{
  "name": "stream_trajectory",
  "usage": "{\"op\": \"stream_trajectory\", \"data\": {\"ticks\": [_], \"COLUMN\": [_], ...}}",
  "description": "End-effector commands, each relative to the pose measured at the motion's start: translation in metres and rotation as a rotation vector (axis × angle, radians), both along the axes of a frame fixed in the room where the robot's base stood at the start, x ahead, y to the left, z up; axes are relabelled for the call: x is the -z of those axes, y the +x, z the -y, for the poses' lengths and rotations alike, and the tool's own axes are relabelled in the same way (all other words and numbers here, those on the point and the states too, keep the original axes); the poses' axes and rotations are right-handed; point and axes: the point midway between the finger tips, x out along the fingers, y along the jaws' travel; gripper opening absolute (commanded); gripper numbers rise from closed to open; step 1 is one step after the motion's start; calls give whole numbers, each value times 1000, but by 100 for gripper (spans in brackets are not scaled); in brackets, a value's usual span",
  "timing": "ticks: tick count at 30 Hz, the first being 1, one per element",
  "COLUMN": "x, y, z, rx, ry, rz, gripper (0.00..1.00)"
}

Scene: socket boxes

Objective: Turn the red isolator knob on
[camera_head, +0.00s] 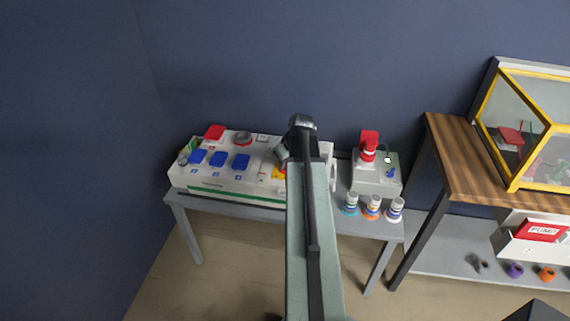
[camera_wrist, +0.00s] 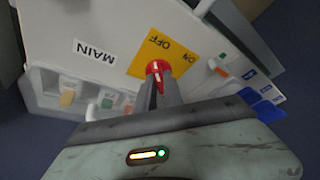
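The red isolator knob (camera_wrist: 157,69) sits on a yellow plate (camera_wrist: 152,50) marked OFF and ON, on a white panel labelled MAIN. The knob has a white pointer mark and a narrow red grip. In the wrist view my gripper (camera_wrist: 160,88) is right at the knob, with one grey finger on each side of the red grip. The gap is narrow, and I cannot tell whether both fingers press on it. In the head view my gripper (camera_head: 283,155) is over the right end of the white panel box (camera_head: 230,180); the knob is hidden there, with a bit of yellow plate showing.
Blue covers (camera_head: 219,159), a red cover (camera_head: 215,132) and a dark round part sit on the box's left. To the right stand a grey box (camera_head: 376,185) with a red plug and several ringed plugs (camera_head: 372,207). A wooden-topped table (camera_head: 470,165) stands further right.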

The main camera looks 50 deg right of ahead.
Motion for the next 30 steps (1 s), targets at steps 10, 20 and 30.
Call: {"op": "stream_trajectory", "data": {"ticks": [10, 20, 30], "x": [0, 0, 0], "y": [0, 1, 3], "z": [-2, -4, -5], "rx": [73, 327, 650], "ry": [-4, -5, -4], "rz": [2, 1, -1], "gripper": [0, 0, 0]}}
